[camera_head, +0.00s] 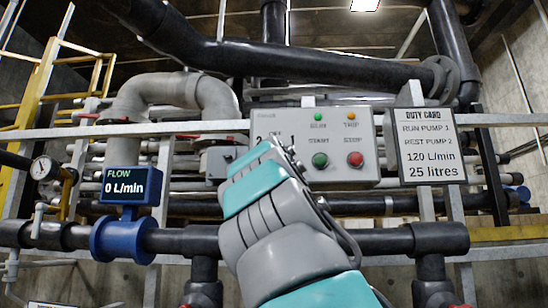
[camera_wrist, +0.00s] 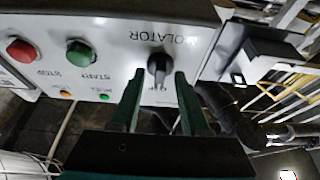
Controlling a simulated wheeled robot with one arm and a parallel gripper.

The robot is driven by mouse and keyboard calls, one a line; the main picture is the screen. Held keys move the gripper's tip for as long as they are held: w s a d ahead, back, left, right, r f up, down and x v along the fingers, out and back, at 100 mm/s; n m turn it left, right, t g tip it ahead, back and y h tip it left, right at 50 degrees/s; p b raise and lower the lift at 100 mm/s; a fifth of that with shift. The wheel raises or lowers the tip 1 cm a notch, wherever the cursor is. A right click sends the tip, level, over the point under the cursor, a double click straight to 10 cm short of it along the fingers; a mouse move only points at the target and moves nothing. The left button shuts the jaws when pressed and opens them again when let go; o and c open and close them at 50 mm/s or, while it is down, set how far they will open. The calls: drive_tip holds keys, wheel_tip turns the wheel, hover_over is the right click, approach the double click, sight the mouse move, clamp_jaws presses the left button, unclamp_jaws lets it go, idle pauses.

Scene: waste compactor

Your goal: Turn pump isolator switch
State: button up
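The pump control panel (camera_head: 350,125) is a light grey box on a rail. Its isolator switch (camera_wrist: 157,68) is a dark rotary knob under the word ISOLATOR, seen upside down in the wrist view. My gripper (camera_wrist: 159,76) is open, with one dark green finger on each side of the knob. Gaps show between the knob and both fingertips; I cannot tell how deep the tips reach around it. In the head view my teal and grey arm covers the isolator and the fingertips.
The green START button (camera_head: 320,160) and red STOP button (camera_head: 355,159) sit right of the isolator. A duty card (camera_head: 430,150) hangs at the right. A blue flow meter (camera_head: 131,186) reads 0 L/min. Pipes run above and below the panel.

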drive_tip(key=shift+f, duration=0.1)
drive_tip(key=b+v, duration=0.2)
drive_tip(key=v, duration=0.5)
drive_tip(key=shift+s+b, duration=0.3)
drive_tip(key=shift+s, duration=0.1)
drive_tip(key=shift+f, duration=0.15)
idle(0.4)
